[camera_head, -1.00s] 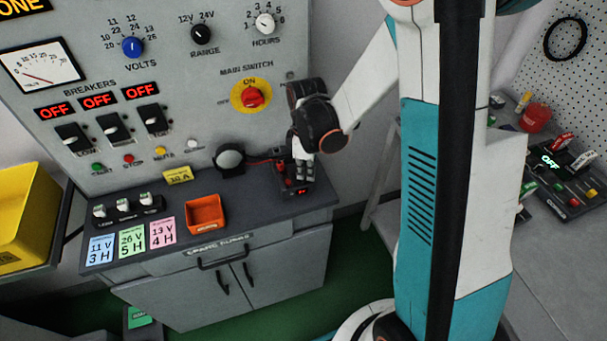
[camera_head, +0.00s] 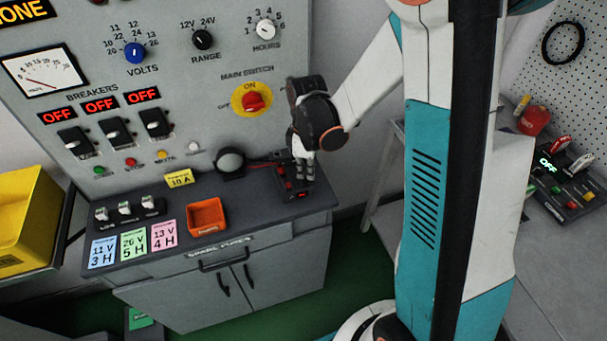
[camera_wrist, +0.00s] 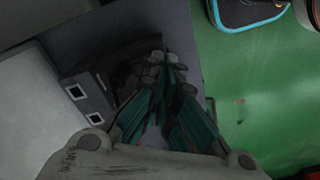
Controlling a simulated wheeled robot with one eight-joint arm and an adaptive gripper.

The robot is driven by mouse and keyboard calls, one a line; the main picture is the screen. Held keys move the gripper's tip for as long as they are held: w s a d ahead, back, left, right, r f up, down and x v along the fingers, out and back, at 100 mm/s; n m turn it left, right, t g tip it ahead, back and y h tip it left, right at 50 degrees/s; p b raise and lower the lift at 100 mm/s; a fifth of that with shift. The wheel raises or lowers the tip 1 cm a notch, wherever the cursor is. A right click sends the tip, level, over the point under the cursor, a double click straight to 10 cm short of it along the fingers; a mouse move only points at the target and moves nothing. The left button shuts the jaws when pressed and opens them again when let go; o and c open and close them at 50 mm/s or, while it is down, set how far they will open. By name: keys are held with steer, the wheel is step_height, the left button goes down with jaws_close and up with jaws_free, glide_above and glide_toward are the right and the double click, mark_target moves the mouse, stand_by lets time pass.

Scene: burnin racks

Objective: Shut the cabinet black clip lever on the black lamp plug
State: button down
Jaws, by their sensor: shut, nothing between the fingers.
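The black clip fixture (camera_head: 286,183) with red parts sits at the right end of the cabinet's dark top. A red lead runs to it from the round black lamp (camera_head: 230,161). The lamp plug and the lever are too small to tell apart, and my gripper partly hides them. My gripper (camera_head: 303,181) points down at the right side of the fixture, shut and empty. I cannot tell whether it touches the fixture. In the dim wrist view my closed fingers (camera_wrist: 165,85) show beside the grey cabinet with two white squares.
An orange bin (camera_head: 207,215), a yellow 10 A tag (camera_head: 179,178) and coloured cards (camera_head: 132,238) lie on the cabinet top (camera_head: 245,208). The panel with the red main switch (camera_head: 253,102) rises behind. A yellow bin (camera_head: 25,220) stands at left.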

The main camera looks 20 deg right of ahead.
mark_target(306, 183)
steer(key=shift+r+p, duration=1.3)
steer(key=shift+r, duration=0.95)
steer(key=s+a+r+m+t+b, duration=0.2)
steer(key=s+r+m+t+b, duration=0.4)
steer(key=s+r+m, duration=0.5)
steer(key=shift+s+a+r+t+b, duration=0.35)
steer(key=shift+s+r+t, duration=0.2)
steer(key=shift+s, duration=1.45)
steer(key=shift+f, duration=0.1)
